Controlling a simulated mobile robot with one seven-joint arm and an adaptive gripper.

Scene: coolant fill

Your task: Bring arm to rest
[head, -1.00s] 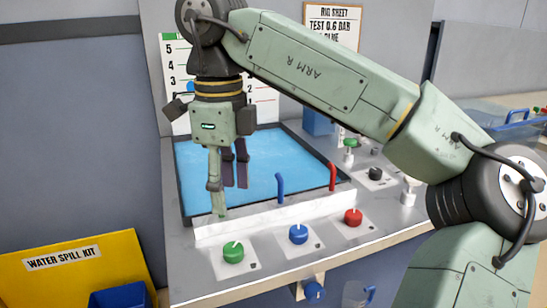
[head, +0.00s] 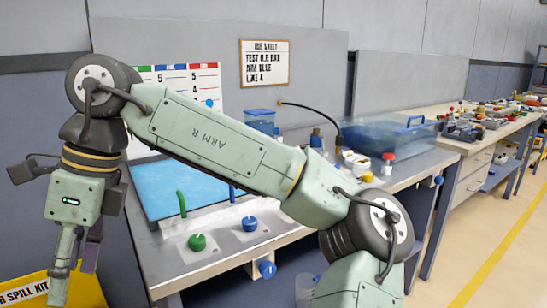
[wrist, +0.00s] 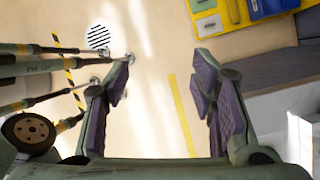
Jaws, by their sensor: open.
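My gripper (head: 75,262) hangs at the left in the head view, fingers pointing down, left of the bench and in front of the yellow spill kit box. In the wrist view my gripper (wrist: 164,85) is open, with its two purple-padded fingers wide apart and only floor between them. It holds nothing. My arm reaches across the head view from the lower right and hides part of the bench and its controls.
The bench (head: 222,262) carries a blue basin (head: 165,188), a green knob (head: 197,242) and a blue knob (head: 249,223). A yellow spill kit box (head: 88,290) stands at lower left. A clear blue tub (head: 385,137) and small bottles stand further right. Open floor lies at far right.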

